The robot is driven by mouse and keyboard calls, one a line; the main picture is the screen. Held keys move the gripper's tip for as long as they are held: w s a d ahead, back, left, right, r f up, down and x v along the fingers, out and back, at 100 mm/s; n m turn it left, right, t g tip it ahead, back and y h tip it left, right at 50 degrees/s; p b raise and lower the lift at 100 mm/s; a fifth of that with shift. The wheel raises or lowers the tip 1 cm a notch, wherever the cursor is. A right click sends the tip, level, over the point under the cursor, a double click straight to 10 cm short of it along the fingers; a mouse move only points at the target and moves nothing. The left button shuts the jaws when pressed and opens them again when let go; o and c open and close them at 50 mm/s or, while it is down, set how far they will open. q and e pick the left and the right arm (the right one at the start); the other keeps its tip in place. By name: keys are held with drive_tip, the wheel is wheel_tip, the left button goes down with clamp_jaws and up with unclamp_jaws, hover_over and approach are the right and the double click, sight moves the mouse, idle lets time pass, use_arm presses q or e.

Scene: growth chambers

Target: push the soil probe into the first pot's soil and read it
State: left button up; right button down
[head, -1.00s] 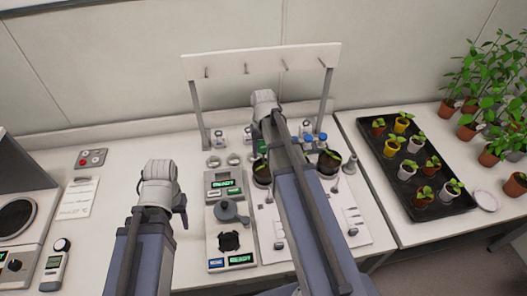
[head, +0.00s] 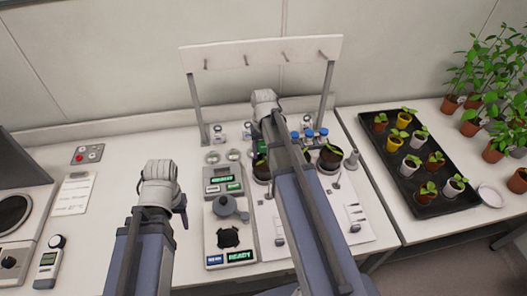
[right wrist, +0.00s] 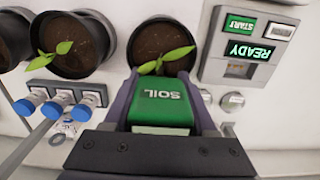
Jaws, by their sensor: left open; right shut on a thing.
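My right gripper (right wrist: 163,108) is shut on the green soil probe (right wrist: 165,100), which is marked SOIL. A dark pot of brown soil (right wrist: 150,45) with a green seedling lies just beyond the probe in the right wrist view. The probe's tip is hidden, so I cannot tell whether it touches the soil. My left gripper (head: 181,203) is open, left of the devices and apart from the pots.
A device with a green READY display (right wrist: 247,50) stands beside the pots. Blue-capped bottles (right wrist: 60,104) stand close to the pots. A hook rack (head: 262,55) rises behind. A black seedling tray (head: 435,206) is at right.

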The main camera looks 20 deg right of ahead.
drive_tip(key=shift+f, duration=0.2)
drive_tip(key=shift+c, duration=0.6)
unclamp_jaws()
wheel_tip(320, 180, up, 8)
drive_tip(key=p, duration=0.8)
drive_tip(key=shift+s+f, duration=0.1)
